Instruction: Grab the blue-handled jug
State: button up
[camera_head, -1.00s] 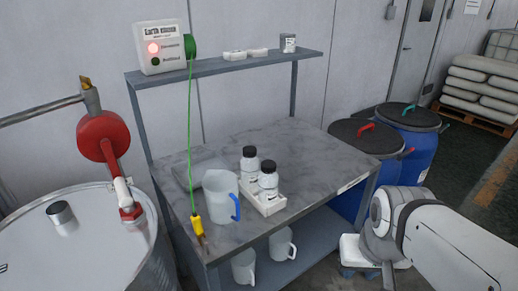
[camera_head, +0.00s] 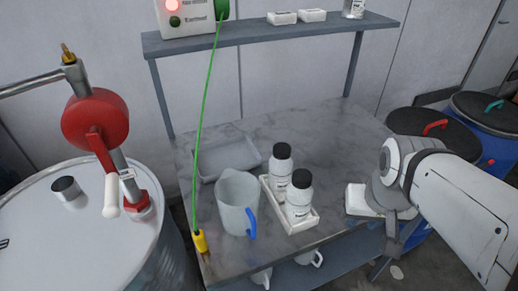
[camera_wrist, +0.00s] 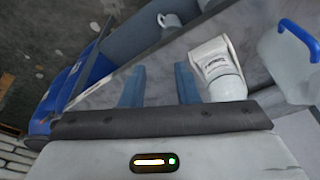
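The blue-handled jug (camera_head: 237,202) is a translucent white beaker standing upright on the grey bench top. Its blue handle (camera_head: 251,224) points toward the front right in the head view. In the wrist view the jug (camera_wrist: 283,70) is at the upper right, partly cut off by the frame, with its blue handle (camera_wrist: 299,37) on top. My gripper (camera_wrist: 159,76) is open, its two blue fingers apart with nothing held between them. It is to one side of the jug, not touching it. In the head view my arm is right of the bench; the fingers cannot be made out there.
A white tray (camera_head: 304,224) with two black-capped bottles stands right beside the jug, toward my arm. A yellow clamp (camera_head: 200,241) with a green cable sits at the bench's front left. A shallow tray (camera_head: 238,154) lies behind. A shelf (camera_head: 270,36) overhangs the back. A drum stands left.

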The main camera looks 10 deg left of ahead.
jog(key=w+a+r+m+g+p, duration=0.15)
jog(key=w+a+p, duration=0.4)
jog(key=a, duration=0.75)
jog(key=g+p, duration=0.1)
send_over(258, 201)
jog(key=f, duration=0.2)
jog(key=shift+m, duration=0.25)
jog(key=shift+w+f+p, duration=0.15)
jog(key=shift+f+p, duration=0.1)
jog(key=shift+f, duration=1.65)
jog(key=shift+w+f+p, duration=0.1)
jog(key=shift+f+p, duration=0.15)
jog(key=shift+f, duration=1.65)
jog(key=shift+c, duration=0.3)
grip_shut()
